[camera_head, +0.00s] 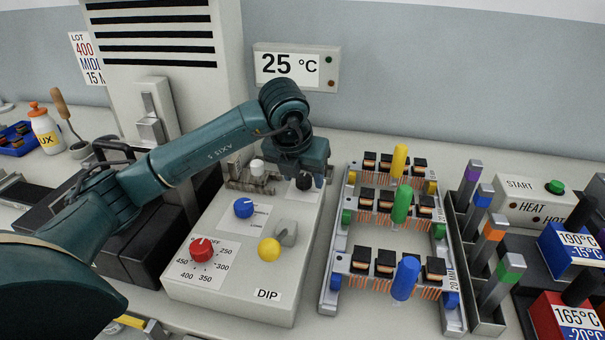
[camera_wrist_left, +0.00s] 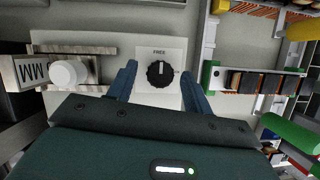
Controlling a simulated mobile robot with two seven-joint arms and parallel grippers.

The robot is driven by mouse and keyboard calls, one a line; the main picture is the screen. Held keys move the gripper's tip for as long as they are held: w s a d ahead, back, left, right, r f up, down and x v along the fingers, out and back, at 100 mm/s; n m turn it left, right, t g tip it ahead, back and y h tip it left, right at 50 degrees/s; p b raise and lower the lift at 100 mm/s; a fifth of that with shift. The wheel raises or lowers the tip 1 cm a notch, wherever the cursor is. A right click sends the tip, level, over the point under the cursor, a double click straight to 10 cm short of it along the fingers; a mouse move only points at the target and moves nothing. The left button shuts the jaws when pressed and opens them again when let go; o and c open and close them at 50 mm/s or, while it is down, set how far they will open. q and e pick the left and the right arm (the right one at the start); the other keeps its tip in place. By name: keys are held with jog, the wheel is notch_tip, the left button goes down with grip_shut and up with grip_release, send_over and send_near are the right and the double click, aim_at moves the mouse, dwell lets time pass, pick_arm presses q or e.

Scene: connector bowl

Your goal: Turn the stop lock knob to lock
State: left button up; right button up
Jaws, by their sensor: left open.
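The stop lock knob (camera_wrist_left: 160,74) is a small round black knob on a white label plate (camera_wrist_left: 160,56). Its pale mark points up at the word FREE in the left wrist view. The knob also shows in the head view (camera_head: 304,182), partly under my left gripper, at the back right of the DIP control box (camera_head: 240,281). My left gripper (camera_wrist_left: 159,80) is open, with one finger on each side of the knob and a gap to both. The other label of the knob is hidden or too small to read. My right gripper is in neither view.
A white knob (camera_wrist_left: 68,74) stands left of the lock knob. The box also bears a blue knob (camera_head: 243,208), a red dial (camera_head: 201,249) and a yellow-ended lever (camera_head: 269,249). Racks of black parts (camera_head: 385,265) stand close on the right.

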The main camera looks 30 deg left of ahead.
pick_arm(q)
jog(key=shift+c, duration=0.2)
jog(key=c, duration=0.9)
jog(key=shift+c, duration=0.2)
jog(key=shift+m, duration=0.5)
jog(key=m+b, duration=0.1)
jog(key=m+h+b, duration=0.1)
jog(key=m, duration=0.1)
jog(key=shift+a+h, duration=0.2)
jog(key=shift+h, duration=0.1)
jog(key=m, duration=0.2)
jog(key=m+h, duration=0.1)
jog(key=m, duration=0.1)
jog(key=shift+w+a+g+h, duration=0.1)
jog(key=shift+w+g+h, duration=0.05)
jog(key=shift+g+h, duration=0.15)
jog(key=m+g+h, duration=0.1)
jog(key=m, duration=0.4)
jog(key=shift+w+a+r, duration=0.1)
jog(key=m+g, duration=0.1)
jog(key=m, duration=0.1)
jog(key=m+g+p, duration=0.1)
jog(key=m, duration=0.1)
jog(key=shift+w+m+h, duration=0.15)
jog(key=shift+m+h, duration=0.25)
